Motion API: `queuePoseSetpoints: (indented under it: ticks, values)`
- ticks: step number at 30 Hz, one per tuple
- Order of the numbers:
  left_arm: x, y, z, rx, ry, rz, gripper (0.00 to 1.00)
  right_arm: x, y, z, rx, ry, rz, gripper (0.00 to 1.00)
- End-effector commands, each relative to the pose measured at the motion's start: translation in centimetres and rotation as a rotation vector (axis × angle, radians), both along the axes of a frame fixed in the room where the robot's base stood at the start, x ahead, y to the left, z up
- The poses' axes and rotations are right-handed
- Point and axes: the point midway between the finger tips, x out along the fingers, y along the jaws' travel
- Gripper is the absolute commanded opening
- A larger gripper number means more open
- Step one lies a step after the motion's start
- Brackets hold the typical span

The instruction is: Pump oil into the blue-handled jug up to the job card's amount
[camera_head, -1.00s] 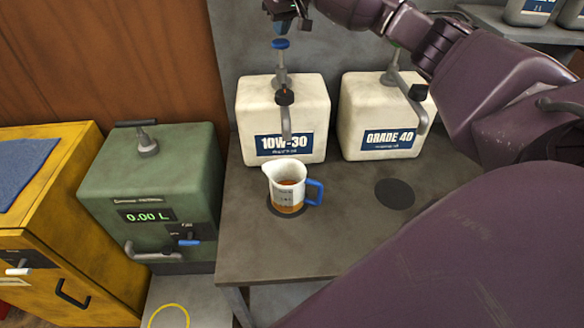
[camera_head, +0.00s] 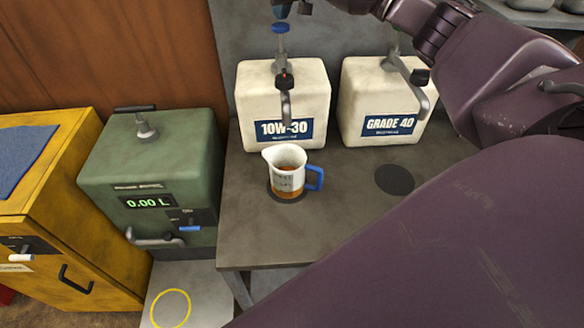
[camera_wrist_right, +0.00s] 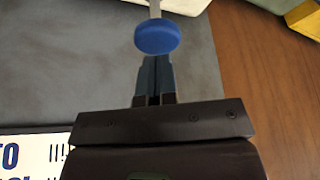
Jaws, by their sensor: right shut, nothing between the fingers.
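The white jug (camera_head: 285,168) with a blue handle (camera_head: 315,178) stands upright on a dark round pad under the spout of the 10W-30 container (camera_head: 312,95). Amber oil shows low in it; the exact level is too small to read. A blue pump knob (camera_head: 280,27) tops the raised rod on that container. My right gripper (camera_head: 283,12) is at the top edge of the head view, just above the knob. In the right wrist view, its fingers (camera_wrist_right: 155,75) are shut and empty, with the knob (camera_wrist_right: 157,37) at their tips; contact is unclear. My left gripper is not in view.
A white GRADE 40 container (camera_head: 365,90) stands to the right, with an empty dark pad (camera_head: 394,180) before it. A green machine reading 0.00 L (camera_head: 150,203) and a yellow cabinet (camera_head: 70,225) stand left. My right arm covers the right side. I cannot make out a job card.

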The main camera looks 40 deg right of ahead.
Motion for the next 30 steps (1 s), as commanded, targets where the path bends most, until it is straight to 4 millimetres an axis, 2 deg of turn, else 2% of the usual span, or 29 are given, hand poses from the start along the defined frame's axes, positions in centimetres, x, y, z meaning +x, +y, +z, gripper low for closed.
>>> queuePoseSetpoints:
  ticks: [30]
  values:
    - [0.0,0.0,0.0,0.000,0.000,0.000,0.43,0.0,0.0,-2.9,0.000,0.000,0.000,0.00]
